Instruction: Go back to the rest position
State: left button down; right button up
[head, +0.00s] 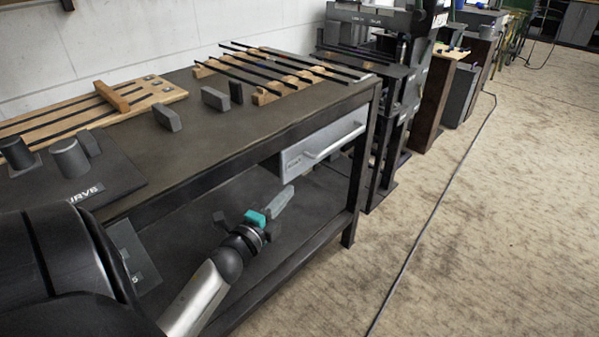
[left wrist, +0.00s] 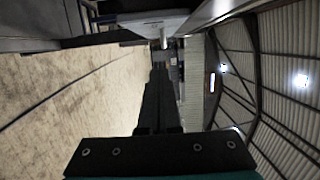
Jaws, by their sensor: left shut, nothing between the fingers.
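My left gripper (head: 284,197) is in front of the workbench, below the level of its top and left of the drawer (head: 325,145). Its teal and black wrist part shows behind the grey fingers. In the left wrist view, my left gripper's dark fingers (left wrist: 158,75) are together with nothing between them. The fingers look apart from the drawer handle. My right gripper is not in view.
The dark workbench top (head: 215,135) holds wooden racks with black rods (head: 285,70), a slotted wooden board (head: 95,108) and grey blocks (head: 167,117). A lower shelf (head: 300,205) lies beneath. Cabinets stand behind to the right. The floor (head: 480,230) at right is open, crossed by a dark cable.

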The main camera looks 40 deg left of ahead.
pick_arm(q)
jog(key=shift+s, duration=0.15)
jog(key=s+d+f+n+g+h+p, duration=0.1)
jog(key=s+d+f+n+g+p, duration=0.25)
jog(key=f, duration=0.75)
jog(key=s+d+f+n+g+h+p, duration=0.15)
jog(key=s+d+f+n+g, duration=0.3)
jog(key=f, duration=0.75)
jog(key=s+d+f+n+g+p, duration=0.1)
jog(key=s+d+f+g, duration=0.1)
jog(key=s, duration=0.5)
jog(key=s+d+f+n+g+p, duration=0.1)
jog(key=s+d+f+n+g, duration=0.1)
jog(key=s+f, duration=0.3)
jog(key=s+d+f+n+g+p, duration=0.2)
jog(key=s+d+f+g, duration=0.1)
jog(key=s, duration=0.7)
jog(key=shift+s+d+f+h, duration=0.35)
jog(key=shift+s+d+f, duration=0.05)
jog(key=shift+d+f, duration=0.1)
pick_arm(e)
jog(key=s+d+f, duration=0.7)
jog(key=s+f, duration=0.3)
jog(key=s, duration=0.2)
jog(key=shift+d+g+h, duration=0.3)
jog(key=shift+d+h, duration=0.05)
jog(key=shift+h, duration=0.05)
